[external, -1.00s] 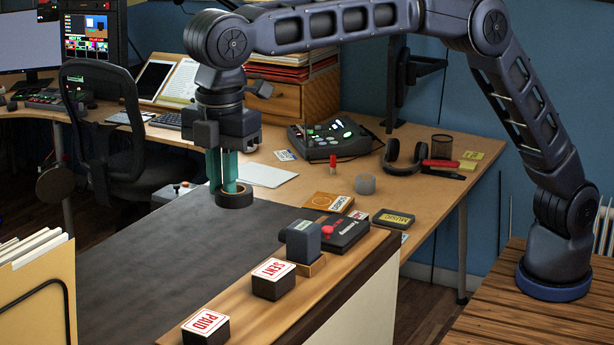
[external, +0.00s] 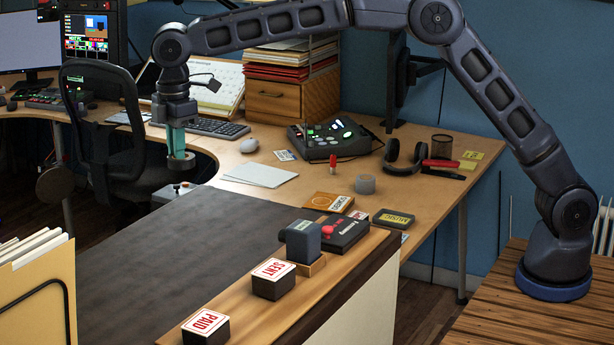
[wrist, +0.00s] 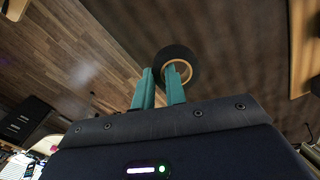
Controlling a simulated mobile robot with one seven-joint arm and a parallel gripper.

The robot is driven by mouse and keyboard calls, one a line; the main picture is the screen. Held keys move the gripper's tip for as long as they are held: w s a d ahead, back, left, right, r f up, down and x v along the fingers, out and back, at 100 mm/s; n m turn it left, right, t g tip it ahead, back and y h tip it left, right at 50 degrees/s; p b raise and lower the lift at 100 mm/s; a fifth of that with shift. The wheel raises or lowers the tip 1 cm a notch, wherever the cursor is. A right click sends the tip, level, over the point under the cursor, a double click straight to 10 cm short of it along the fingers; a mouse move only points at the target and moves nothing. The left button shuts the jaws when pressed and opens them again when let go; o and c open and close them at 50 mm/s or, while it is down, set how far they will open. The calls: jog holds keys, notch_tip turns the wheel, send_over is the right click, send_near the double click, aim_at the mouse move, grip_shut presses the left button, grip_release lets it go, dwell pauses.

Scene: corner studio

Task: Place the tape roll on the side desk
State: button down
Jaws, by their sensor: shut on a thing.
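My gripper (external: 178,152), with teal fingers, is shut on a dark tape roll (external: 181,163) at the left of the external view. The roll hangs at the fingertips, in the air near the curved edge of the wooden desk (external: 225,151). In the wrist view the fingertips (wrist: 161,72) grip one side of the tape roll (wrist: 165,55), which has a black outside and a tan inner ring. Which surface is the side desk, I cannot tell for sure.
A black office chair (external: 100,125) stands just left of my gripper. White paper (external: 260,174), a mouse (external: 249,145) and a keyboard (external: 208,127) lie on the wooden desk. The dark front worktop (external: 190,250) is largely clear; stamps (external: 273,280) sit along its right edge.

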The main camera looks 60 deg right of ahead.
jog(key=w+d+f+m, duration=0.25)
jog(key=w+d, duration=0.25)
jog(key=d, duration=0.9)
jog(key=w+d+f+m, duration=0.1)
jog(key=w+d+f, duration=0.35)
jog(key=d, duration=0.85)
jog(key=w+d+f+m, duration=0.2)
jog(key=w+d, duration=0.3)
jog(key=d, duration=0.9)
jog(key=s+d+f+m, duration=0.1)
jog(key=d+f, duration=0.2)
jog(key=d, duration=1.1)
jog(key=s+d+f+m, duration=0.2)
jog(key=d+f, duration=0.1)
jog(key=d, duration=1.1)
jog(key=m, duration=0.5)
send_over(420, 192)
notch_tip(420, 192, down, 9)
notch_tip(420, 192, down, 20)
jog(key=shift+a+r, duration=0.15)
jog(key=shift+r, duration=0.05)
